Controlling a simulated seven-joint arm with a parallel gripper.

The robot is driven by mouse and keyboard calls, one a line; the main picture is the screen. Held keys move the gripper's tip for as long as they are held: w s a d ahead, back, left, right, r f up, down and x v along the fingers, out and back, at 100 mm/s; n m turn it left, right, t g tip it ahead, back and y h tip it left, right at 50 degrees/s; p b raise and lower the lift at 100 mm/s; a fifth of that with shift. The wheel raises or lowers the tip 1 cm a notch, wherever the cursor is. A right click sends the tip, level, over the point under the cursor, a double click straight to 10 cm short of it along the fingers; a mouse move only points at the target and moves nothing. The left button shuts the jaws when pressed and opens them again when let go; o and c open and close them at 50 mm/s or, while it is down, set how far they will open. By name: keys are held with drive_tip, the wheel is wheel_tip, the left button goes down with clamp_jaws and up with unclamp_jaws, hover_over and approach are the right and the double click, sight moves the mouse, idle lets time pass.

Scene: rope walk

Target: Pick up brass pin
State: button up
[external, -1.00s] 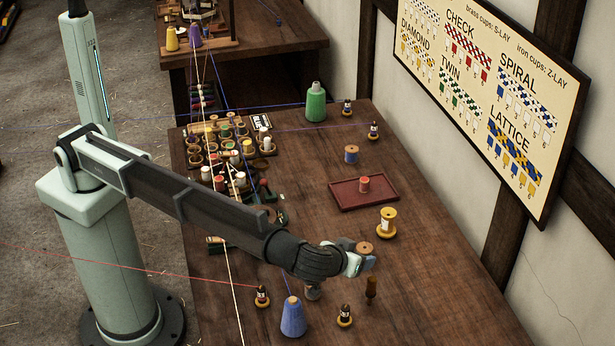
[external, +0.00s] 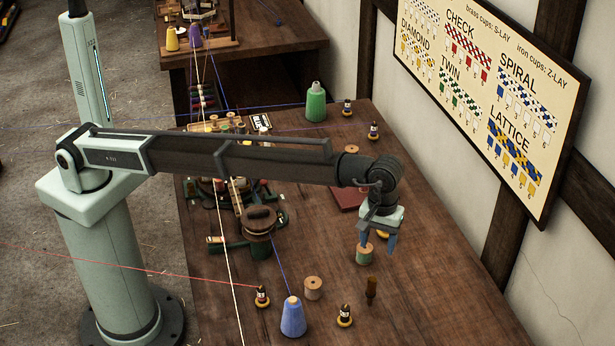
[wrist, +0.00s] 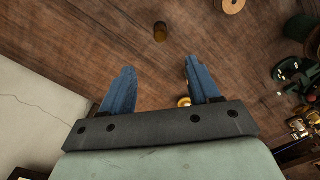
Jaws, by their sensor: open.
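My gripper (external: 377,245) is open and empty, its blue fingers pointing down above the right part of the table. In the wrist view my gripper (wrist: 160,66) has bare wood between its fingertips. A slim upright brown pin (external: 371,290) stands on the table in front of the gripper, apart from it; it is probably the brass pin, but its metal is hard to tell. It seems to be the brown-gold piece (wrist: 160,31) beyond the fingertips in the wrist view.
A green-wound spool (external: 364,256) stands close by the left finger. A wooden spool (external: 313,288), a blue cone (external: 293,318) and a small dark bottle on a yellow base (external: 345,315) stand in front. The right front of the table is clear.

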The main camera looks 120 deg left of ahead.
sight(372, 286)
wheel_tip(372, 286, down, 11)
drive_tip(key=shift+f, duration=0.1)
drive_tip(key=shift+d+f, duration=0.2)
drive_tip(key=shift+f, duration=2.55)
clamp_jaws()
